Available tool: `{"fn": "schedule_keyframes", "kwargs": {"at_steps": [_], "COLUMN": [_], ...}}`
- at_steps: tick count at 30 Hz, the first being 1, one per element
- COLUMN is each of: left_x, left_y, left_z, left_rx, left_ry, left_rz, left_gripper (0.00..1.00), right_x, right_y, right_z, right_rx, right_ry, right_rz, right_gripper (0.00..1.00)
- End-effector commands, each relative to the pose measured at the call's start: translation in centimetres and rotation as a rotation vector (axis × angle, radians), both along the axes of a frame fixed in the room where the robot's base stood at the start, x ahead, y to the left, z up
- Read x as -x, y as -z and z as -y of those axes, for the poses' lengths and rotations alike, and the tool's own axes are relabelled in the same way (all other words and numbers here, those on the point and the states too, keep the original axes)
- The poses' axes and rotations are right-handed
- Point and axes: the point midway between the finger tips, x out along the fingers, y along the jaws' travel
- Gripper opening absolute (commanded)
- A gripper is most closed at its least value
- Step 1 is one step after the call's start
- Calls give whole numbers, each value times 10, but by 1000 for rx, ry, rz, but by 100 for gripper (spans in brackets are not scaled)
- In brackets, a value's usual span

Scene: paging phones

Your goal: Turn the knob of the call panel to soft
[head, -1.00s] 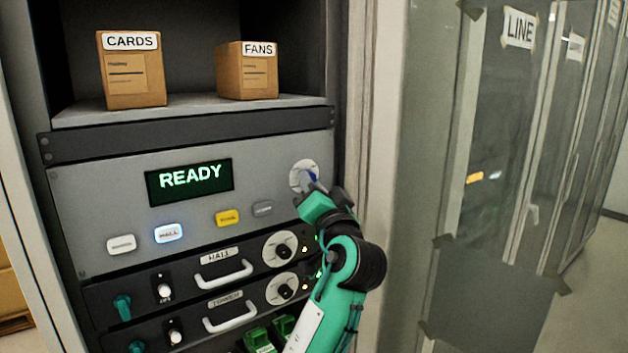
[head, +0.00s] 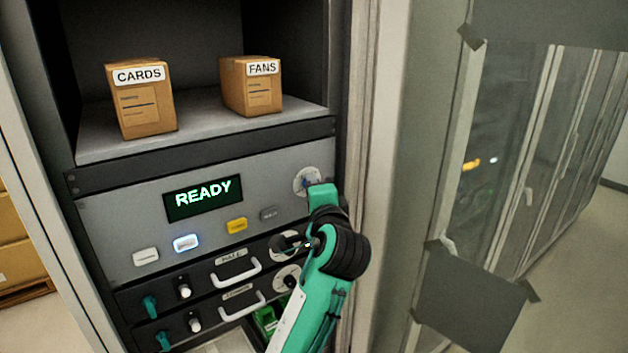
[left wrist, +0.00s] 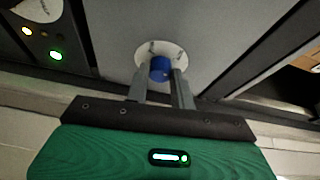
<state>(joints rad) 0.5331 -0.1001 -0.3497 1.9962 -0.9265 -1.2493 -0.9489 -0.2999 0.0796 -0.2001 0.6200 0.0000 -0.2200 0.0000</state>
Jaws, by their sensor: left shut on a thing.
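The call panel (head: 120,240) is a grey front in the rack with a screen (head: 203,197) reading READY. Its blue knob (left wrist: 160,69) sits on a round white dial (left wrist: 147,53) at the panel's right end; the dial also shows in the head view (head: 300,176). My left gripper (left wrist: 161,80) is shut on the knob, one finger on each side. In the head view my green left gripper (head: 311,186) covers most of the knob. The dial's marks are too small to read. My right gripper is out of view.
Below the screen are several buttons, one lit white (head: 186,243) and one yellow (head: 237,225). Lower modules have handles (head: 237,272) and knobs. CARDS (head: 147,105) and FANS (head: 250,90) boxes stand on the shelf above. A glass partition stands to the right.

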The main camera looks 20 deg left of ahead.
Motion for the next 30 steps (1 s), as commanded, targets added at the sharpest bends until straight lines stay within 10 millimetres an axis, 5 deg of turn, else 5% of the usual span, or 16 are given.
{"fn": "schedule_keyframes", "kwargs": {"at_steps": [21,22,25,30], "left_x": [0,0,0,0], "left_y": [0,0,0,0], "left_z": [0,0,0,0], "left_rx": [-48,-48,-48,-48], "left_ry": [0,0,-1,-1], "left_rz": [-64,-64,-64,-63], "left_gripper": [1,26,45,46], "right_x": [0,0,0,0], "right_y": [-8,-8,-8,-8], "right_z": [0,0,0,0], "right_rx": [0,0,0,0], "right_ry": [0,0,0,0], "right_rz": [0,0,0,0], "right_gripper": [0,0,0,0]}}
